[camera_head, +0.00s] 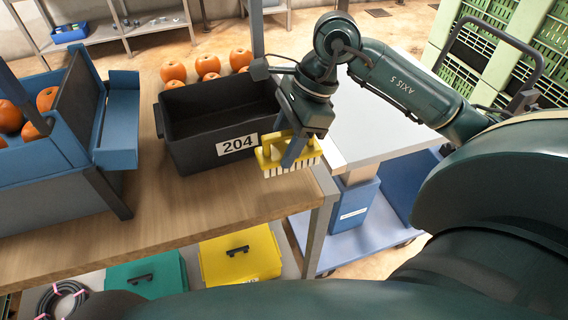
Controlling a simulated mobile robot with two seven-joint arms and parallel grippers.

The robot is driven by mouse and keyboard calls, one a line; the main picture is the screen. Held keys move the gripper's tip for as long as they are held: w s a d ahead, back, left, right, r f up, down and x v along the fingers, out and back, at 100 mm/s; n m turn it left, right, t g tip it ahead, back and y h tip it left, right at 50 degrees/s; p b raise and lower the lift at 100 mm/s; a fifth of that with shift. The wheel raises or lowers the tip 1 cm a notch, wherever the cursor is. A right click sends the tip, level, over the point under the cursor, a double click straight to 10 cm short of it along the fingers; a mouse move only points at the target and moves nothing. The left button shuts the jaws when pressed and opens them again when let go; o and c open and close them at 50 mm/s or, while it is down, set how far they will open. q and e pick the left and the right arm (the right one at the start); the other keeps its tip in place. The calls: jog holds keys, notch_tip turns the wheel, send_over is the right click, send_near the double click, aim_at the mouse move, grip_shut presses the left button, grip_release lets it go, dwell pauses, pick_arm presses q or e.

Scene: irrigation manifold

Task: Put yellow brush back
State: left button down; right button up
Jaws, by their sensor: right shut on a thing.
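The yellow brush (270,157) has a yellow back and white bristles that point down. My right gripper (292,152) is shut on it, with a finger showing in front of the yellow back. The brush is at the front right corner of a black bin (185,140) labelled 204, near the right end of the wooden table. I cannot tell whether the bristles touch the tabletop. The bin looks empty where I can see into it. My left gripper is not in view.
Several orange fruits (207,65) lie behind the bin. A blue sorting unit (118,125) with more oranges stands to the left. The wooden table (165,215) is bare in front of the bin. Yellow (235,262) and green (150,268) boxes sit below. A white-topped cart (375,125) stands right.

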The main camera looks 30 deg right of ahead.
jog(key=shift+f, duration=2.55)
jog(key=shift+f, duration=0.1)
jog(key=o, duration=1)
jog(key=shift+o, duration=0.2)
jog(key=shift+r, duration=0.2)
jog(key=v, duration=1.2)
jog(key=shift+f, duration=0.1)
